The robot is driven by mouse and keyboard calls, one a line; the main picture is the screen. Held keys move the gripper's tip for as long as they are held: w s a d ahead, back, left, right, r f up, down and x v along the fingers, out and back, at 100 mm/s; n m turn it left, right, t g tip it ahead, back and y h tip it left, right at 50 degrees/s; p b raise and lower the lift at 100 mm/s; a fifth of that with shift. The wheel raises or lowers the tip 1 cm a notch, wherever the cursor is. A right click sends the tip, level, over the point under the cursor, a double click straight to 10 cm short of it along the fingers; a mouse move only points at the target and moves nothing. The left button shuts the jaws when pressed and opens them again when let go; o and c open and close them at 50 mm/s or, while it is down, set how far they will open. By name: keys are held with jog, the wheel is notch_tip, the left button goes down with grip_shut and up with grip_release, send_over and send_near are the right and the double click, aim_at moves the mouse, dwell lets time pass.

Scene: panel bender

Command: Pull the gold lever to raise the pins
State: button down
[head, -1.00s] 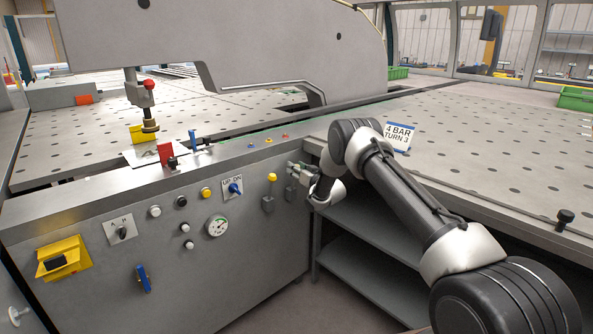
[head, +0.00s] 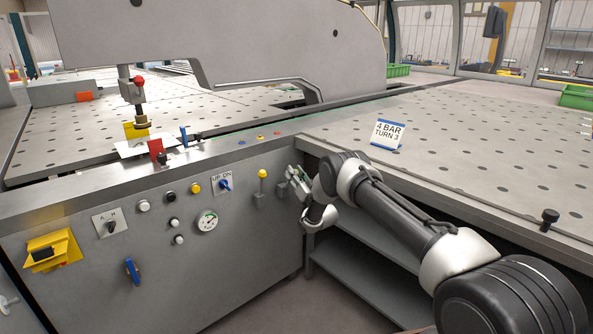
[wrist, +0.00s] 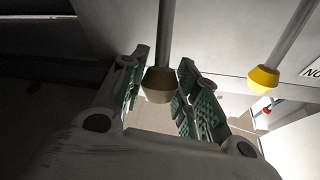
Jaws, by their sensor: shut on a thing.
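The gold lever (wrist: 160,85) shows in the wrist view as a dull gold knob on a grey rod, between the two green-padded fingers of my gripper (wrist: 160,97). The fingers are shut on it. In the head view, my gripper (head: 293,177) is at the right end of the machine's front panel, with its fingers tilted up; they hide the gold lever there. A brighter yellow-knobbed lever (head: 262,174) stands just left of my gripper, apart from it, and also shows at the right in the wrist view (wrist: 264,78). The pins cannot be made out.
The grey front panel (head: 85,275) carries a gauge (head: 208,220), a blue UP/DN switch (head: 225,185), buttons and a blue handle (head: 132,270).

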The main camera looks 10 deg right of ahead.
jog(key=s+d+f, duration=0.3)
jog(key=s+f, duration=0.2)
jog(key=f, duration=0.3)
jog(key=shift+f, duration=0.15)
dwell(0.5)
jog(key=c, duration=1)
grip_release()
jog(key=shift+w, duration=0.1)
jog(key=shift+c, duration=0.2)
jog(key=v, duration=1.2)
jog(key=shift+f, duration=0.25)
jog(key=shift+w+f, duration=0.1)
